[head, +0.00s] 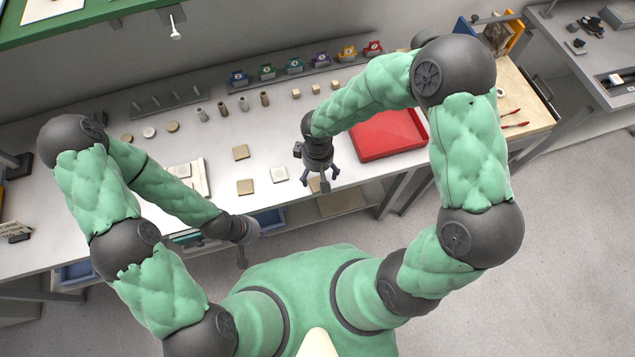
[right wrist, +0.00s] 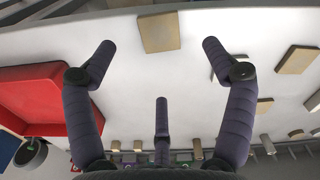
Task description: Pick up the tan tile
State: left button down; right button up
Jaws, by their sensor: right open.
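A tan square tile (head: 315,185) lies near the front edge of the bench, under my right gripper (head: 320,180). In the right wrist view this tile (right wrist: 159,32) lies flat beyond the fingertips. My right gripper (right wrist: 160,75) is open with its fingers spread, and nothing is between them. A paler tile (head: 278,174) lies just left of it, partly hidden by a finger in the right wrist view. Two more tan tiles (head: 245,187) (head: 240,153) lie farther left. My left gripper (head: 242,257) hangs in front of the bench, too small to tell its state.
A red tray (head: 385,138) stands right of my right gripper, and its wall also shows in the right wrist view (right wrist: 35,100). Several small blocks, metal cylinders (head: 244,103) and coloured bins (head: 294,65) line the back. Round discs (head: 149,132) lie at the left.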

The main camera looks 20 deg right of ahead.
aim_at(318, 184)
jog(key=shift+w+f, duration=0.15)
jog(key=shift+f, duration=0.55)
jog(key=f, duration=0.3)
jog(key=f+b, duration=0.1)
jog(key=f, duration=0.1)
jog(key=shift+s, duration=0.3)
jog(key=c, duration=1.3)
